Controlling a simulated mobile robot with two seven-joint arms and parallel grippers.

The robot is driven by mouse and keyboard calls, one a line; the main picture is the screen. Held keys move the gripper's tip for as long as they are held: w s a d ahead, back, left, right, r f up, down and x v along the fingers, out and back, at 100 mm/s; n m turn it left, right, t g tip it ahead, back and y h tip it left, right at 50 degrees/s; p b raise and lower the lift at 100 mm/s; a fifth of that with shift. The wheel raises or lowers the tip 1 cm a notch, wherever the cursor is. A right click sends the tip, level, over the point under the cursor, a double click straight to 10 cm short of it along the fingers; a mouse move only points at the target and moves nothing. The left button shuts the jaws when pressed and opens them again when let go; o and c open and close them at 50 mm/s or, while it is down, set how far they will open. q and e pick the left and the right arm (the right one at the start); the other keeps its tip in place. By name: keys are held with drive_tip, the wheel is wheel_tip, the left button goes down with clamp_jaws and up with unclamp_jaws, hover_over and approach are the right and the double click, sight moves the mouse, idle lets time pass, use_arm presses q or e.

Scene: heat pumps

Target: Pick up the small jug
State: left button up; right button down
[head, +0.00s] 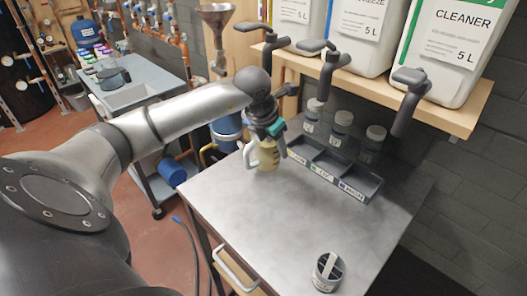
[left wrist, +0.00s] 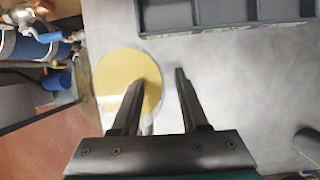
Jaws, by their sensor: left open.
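The small jug (head: 268,156) is clear with dark marks and holds yellow liquid. It stands upright near the table's far left edge, with a pale handle on its left side in the head view. In the left wrist view the jug (left wrist: 114,75) shows from above as a yellow disc. My left gripper (head: 265,136) is over the jug and open. In the left wrist view its left finger overlaps the disc, and the right finger of the gripper (left wrist: 158,80) is beyond the rim. Whether a finger touches the jug cannot be told. My right gripper is not in view.
A dark divided tray (head: 335,176) lies behind and right of the jug, with lidded jars (head: 340,128) behind it. A cup with strips (head: 327,272) stands at the front right. A shelf (head: 440,110) with large jerrycans overhangs the back. The table's middle (head: 275,215) is clear.

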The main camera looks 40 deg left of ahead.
use_arm(q)
drive_tip(key=shift+w+f, duration=0.2)
drive_tip(key=shift+f, duration=0.2)
clamp_jaws()
drive_tip(key=shift+r, duration=0.1)
idle(1.1)
